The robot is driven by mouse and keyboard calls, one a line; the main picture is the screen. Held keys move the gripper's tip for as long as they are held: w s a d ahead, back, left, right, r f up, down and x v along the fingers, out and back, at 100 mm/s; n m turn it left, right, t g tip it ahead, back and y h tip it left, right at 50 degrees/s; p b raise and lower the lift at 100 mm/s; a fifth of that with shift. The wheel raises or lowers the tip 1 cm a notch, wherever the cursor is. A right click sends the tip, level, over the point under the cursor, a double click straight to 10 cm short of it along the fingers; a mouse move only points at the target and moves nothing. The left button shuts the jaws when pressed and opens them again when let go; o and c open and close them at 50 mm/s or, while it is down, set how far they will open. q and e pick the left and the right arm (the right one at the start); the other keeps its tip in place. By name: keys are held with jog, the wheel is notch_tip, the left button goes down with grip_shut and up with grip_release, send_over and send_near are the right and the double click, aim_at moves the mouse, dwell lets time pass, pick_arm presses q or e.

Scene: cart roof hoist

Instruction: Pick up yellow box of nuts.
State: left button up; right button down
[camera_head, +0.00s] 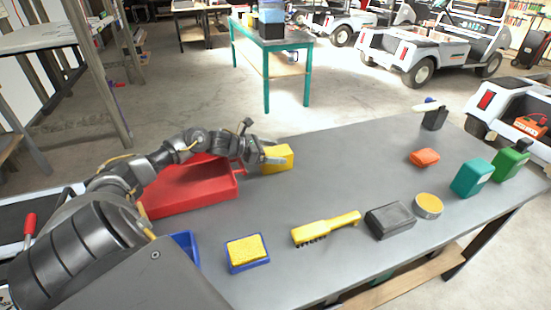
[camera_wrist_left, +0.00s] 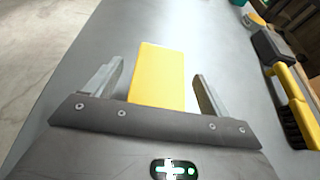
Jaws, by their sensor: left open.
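The yellow box of nuts (camera_head: 280,158) stands on the grey table near its far edge, just right of the red tray. My left gripper (camera_head: 268,155) is at the box's left side. In the left wrist view the yellow box (camera_wrist_left: 158,75) lies between the two fingers of my left gripper (camera_wrist_left: 160,88). The fingers are open, with a gap on each side of the box. The box's near end is hidden by the gripper body. My right gripper is not seen.
The red tray (camera_head: 190,201) lies under my left forearm. A yellow brush (camera_head: 327,228), a yellow sponge in a blue dish (camera_head: 247,267), a dark grey block (camera_head: 390,220) and a round tin (camera_head: 428,206) are nearer. The table (camera_head: 330,180) right of the box is clear.

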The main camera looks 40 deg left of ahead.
pick_arm(q)
jog(key=shift+w+d+f, duration=0.2)
jog(key=shift+w+f, duration=0.05)
jog(key=shift+w, duration=0.1)
jog(key=shift+r, duration=0.1)
jog(key=c, duration=1.3)
